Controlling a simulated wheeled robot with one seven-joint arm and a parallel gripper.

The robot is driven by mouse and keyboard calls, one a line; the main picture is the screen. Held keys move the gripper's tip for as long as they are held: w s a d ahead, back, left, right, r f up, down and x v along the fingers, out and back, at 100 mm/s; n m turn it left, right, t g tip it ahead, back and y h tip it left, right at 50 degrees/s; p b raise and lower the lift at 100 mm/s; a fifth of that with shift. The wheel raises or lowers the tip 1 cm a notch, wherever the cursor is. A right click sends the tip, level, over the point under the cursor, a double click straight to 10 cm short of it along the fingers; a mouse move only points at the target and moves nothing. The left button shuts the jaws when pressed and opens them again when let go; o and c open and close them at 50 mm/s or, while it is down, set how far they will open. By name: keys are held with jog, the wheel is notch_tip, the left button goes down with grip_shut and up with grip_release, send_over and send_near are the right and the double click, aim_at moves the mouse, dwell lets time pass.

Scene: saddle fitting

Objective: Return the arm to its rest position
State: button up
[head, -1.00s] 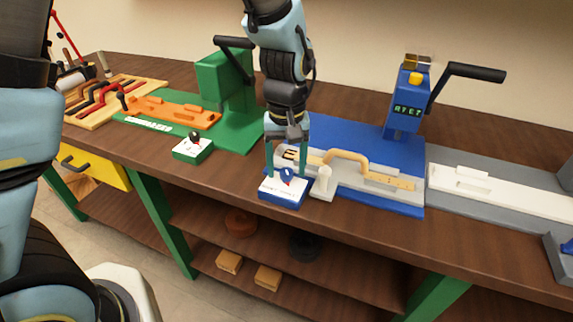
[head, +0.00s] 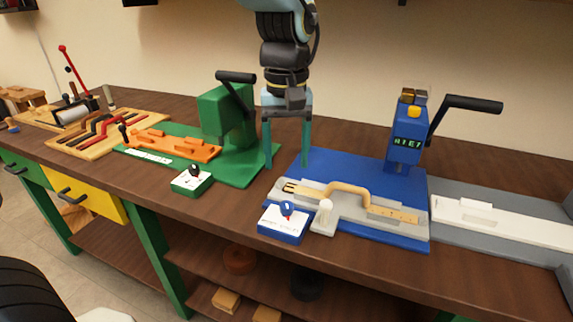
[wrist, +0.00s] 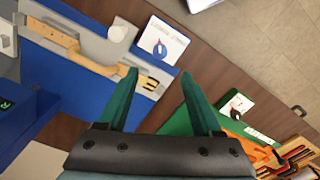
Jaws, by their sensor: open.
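My gripper (head: 287,160) hangs above the bench between the green station and the blue station in the head view. Its two green fingers are apart with nothing between them, and they also show in the wrist view (wrist: 158,95). The blue switch box (head: 284,224) with a white top and a blue knob stands on the bench's front edge, clear of the fingers. It also shows in the wrist view (wrist: 162,45), beyond the fingertips.

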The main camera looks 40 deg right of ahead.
dwell(0.4)
jog(key=w+a+f+n, duration=0.2)
jog(key=w+a, duration=0.9)
jog(key=a, duration=0.4)
jog(key=w+a+f+n, duration=0.1)
jog(key=a, duration=0.9)
jog(key=w+a+f+n+t, duration=0.1)
jog(key=a+f+n, duration=0.1)
jog(key=a, duration=0.8)
jog(key=shift+f+t, duration=0.2)
jog(key=shift+t, duration=0.1)
jog(key=shift+a, duration=0.1)
jog(key=shift+c, duration=0.4)
